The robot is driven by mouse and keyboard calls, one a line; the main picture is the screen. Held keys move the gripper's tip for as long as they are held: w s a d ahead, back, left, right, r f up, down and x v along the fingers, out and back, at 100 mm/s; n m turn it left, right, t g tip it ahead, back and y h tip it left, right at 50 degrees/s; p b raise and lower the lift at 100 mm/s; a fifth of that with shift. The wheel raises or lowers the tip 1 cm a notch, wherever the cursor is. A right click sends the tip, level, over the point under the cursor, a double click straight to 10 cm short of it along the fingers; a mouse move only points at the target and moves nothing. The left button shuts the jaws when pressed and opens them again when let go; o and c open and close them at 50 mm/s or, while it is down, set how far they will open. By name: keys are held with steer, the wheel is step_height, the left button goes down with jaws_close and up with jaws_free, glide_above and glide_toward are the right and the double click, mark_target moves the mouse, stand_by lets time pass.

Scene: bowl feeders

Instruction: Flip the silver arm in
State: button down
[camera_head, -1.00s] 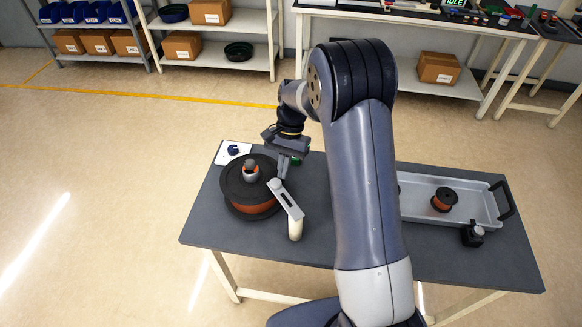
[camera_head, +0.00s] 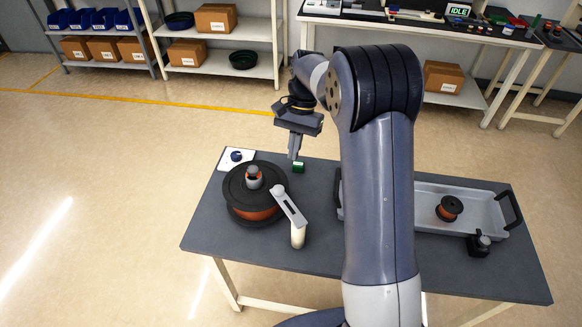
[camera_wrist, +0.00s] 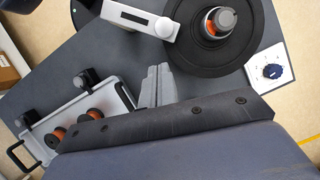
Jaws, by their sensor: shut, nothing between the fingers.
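The silver arm (camera_head: 289,206) is a flat bar on a cream post (camera_head: 298,236) at the right side of the bowl feeder. It points up and left, its far end at the feeder's right rim. The feeder (camera_head: 238,212) is a black round disc over an orange-brown body, with a grey-and-orange knob (camera_head: 254,176) at its centre. The silver arm also shows at the top of the wrist view (camera_wrist: 140,19), its end over the disc's edge. My gripper (camera_head: 293,158) is shut and empty, raised above the table behind the feeder. Its fingers show in the wrist view (camera_wrist: 158,82), apart from the silver arm.
A white panel with a blue dial (camera_head: 236,156) sits behind the feeder. A small green block (camera_head: 298,168) lies near my gripper. A grey tray (camera_head: 490,210) with a copper spool (camera_head: 449,208) is at the right. The table's front left is clear.

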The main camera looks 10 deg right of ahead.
steer(key=shift+v, duration=1.4)
steer(key=shift+f, duration=0.15)
step_height(320, 180, down, 10)
steer(key=s+m+t+y, duration=0.1)
steer(key=s+m, duration=0.1)
steer(key=m, duration=0.1)
steer(key=shift+s+d+m+p, duration=0.25)
steer(key=shift+d+m+p, duration=0.05)
steer(key=shift+m+p, duration=0.15)
steer(key=shift+a, duration=0.1)
